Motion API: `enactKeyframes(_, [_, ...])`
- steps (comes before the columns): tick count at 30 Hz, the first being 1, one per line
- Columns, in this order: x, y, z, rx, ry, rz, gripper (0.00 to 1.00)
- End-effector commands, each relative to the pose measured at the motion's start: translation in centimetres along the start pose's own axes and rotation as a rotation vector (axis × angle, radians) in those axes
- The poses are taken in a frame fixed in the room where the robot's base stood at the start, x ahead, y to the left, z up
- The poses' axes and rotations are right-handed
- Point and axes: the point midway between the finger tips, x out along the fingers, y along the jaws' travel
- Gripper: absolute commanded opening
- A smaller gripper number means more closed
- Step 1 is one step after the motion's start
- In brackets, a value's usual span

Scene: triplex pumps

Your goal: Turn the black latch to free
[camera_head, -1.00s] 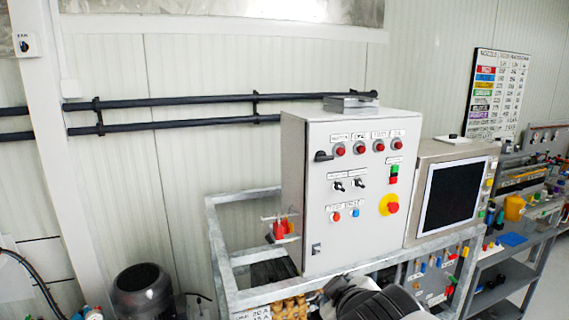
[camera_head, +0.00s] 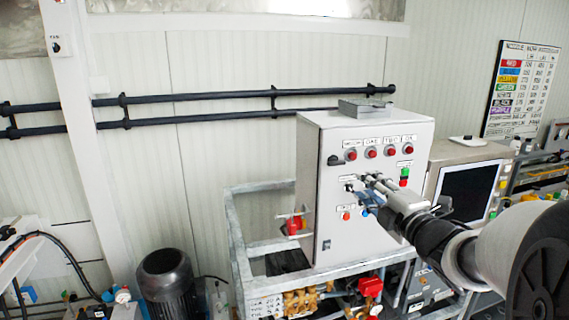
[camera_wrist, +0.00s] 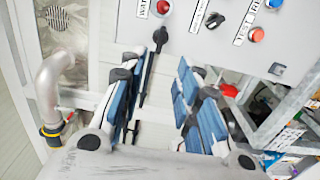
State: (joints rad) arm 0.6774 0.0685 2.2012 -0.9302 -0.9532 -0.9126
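The black latch (camera_head: 334,160) sits at the upper left of the grey cabinet door (camera_head: 380,222), beside the row of red lamps. In the wrist view the latch (camera_wrist: 160,38) shows as a black knob with a long thin lever pointing down the picture. My gripper (camera_wrist: 160,72) is open and empty, its blue-padded fingers apart. The latch appears between the fingers in that view, nearer the left one, and I see no contact. In the head view my gripper (camera_head: 370,180) is in front of the door, right of and below the latch, hiding part of the switches.
A screen (camera_head: 470,190) stands to the right. Lamps and a black switch (camera_wrist: 215,20) lie near the fingers. Dark pipes (camera_head: 200,120) run along the wall behind.

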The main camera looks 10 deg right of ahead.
Motion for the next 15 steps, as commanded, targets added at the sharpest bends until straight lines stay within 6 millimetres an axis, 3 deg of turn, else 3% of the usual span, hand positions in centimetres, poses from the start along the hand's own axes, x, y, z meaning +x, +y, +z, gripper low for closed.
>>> enactKeyframes(6, [5.1, -0.1, -0.1, 0.003, 0.003, -0.001, 0.30])
enactKeyframes(15, [11.1, 0.0, -0.1, 0.003, 0.001, -0.001, 0.30])
